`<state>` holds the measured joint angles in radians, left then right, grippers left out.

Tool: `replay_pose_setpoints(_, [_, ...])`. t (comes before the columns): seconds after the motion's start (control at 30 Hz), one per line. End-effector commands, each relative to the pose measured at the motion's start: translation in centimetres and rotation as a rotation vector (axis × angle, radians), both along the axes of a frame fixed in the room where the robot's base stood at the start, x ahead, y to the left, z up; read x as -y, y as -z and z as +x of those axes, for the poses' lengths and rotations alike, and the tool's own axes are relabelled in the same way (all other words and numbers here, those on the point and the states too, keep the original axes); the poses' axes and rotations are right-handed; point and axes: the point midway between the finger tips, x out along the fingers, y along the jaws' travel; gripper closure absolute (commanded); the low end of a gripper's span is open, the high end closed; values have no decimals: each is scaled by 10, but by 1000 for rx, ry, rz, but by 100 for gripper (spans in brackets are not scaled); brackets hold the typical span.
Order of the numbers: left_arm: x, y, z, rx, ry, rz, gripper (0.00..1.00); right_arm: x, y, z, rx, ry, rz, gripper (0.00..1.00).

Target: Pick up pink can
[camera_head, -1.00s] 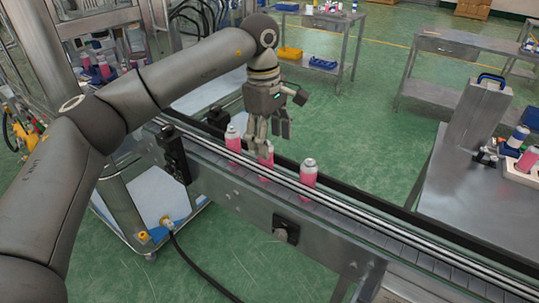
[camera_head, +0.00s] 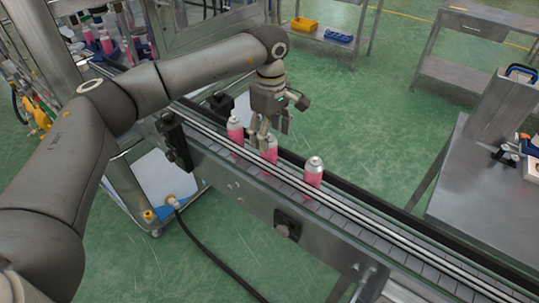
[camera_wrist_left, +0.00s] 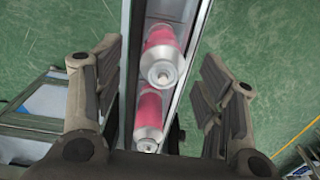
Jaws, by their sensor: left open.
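Three pink cans with silver tops stand upright in a row on the conveyor: a left can (camera_head: 235,131), a middle can (camera_head: 270,152) and a right can (camera_head: 313,174). My left gripper (camera_head: 263,143) is open and points down at the middle can, partly hiding it. In the left wrist view, its spread fingers (camera_wrist_left: 163,85) stand on either side of the row. One can (camera_wrist_left: 162,50) shows between them, and another can (camera_wrist_left: 148,122) is lower in that view, closer to the palm. I cannot tell whether a finger touches a can. My right gripper is not in view.
The conveyor (camera_head: 400,243) has metal rails along both sides of the cans. A steel table (camera_head: 480,185) stands at the right. More pink cans (camera_head: 106,42) are in the machine at the upper left. Green floor is open behind the conveyor.

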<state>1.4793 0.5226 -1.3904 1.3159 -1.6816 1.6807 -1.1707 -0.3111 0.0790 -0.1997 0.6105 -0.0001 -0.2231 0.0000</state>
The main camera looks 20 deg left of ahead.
Motion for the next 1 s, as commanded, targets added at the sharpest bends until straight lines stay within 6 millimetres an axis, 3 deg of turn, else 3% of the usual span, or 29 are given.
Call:
replay_pose_setpoints(0.03, [-2, 3, -1, -4, -1, 1, 36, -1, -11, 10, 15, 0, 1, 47])
replay_pose_setpoints(0.2, [-2, 26, -1, -2, -1, 1, 36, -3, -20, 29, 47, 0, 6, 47])
replay_pose_setpoints(0.5, [-2, 34, -1, 0, -1, 1, 36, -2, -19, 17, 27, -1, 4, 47])
replay_pose_setpoints(0.9, [-2, 33, -1, 1, -1, 0, 85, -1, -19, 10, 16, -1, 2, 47])
replay_pose_setpoints(1.0, [-2, 33, -1, 1, -1, 0, 85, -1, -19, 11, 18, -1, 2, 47])
